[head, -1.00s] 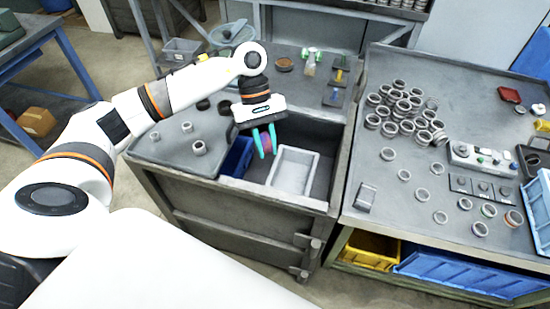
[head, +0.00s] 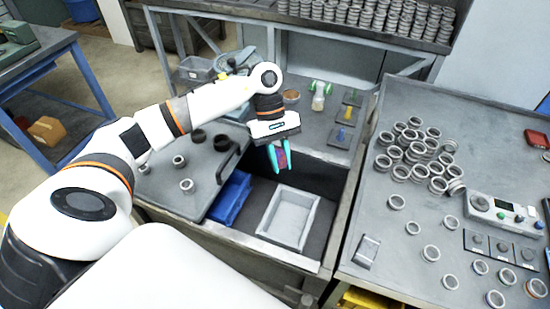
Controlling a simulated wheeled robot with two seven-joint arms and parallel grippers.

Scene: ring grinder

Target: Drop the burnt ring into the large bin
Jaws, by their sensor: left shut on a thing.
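My left gripper (head: 280,162) has teal fingers pointing down. It is shut on a small ring (head: 281,157) that looks dark purple, seen mostly edge-on between the fingers. The gripper holds it over the sunken, dark-walled opening of the middle bench, behind a pale grey open bin (head: 303,243). A blue bin (head: 230,197) sits in the same opening, to the left of the grey one. The grey bin looks empty. Which container counts as the large bin I cannot tell for sure. My right gripper is out of view.
The right bench (head: 385,215) carries a heap of metal rings (head: 412,155), several loose rings and a control box (head: 492,212). Several small parts stand on the left bench top (head: 165,200). The bench's raised rims surround the opening.

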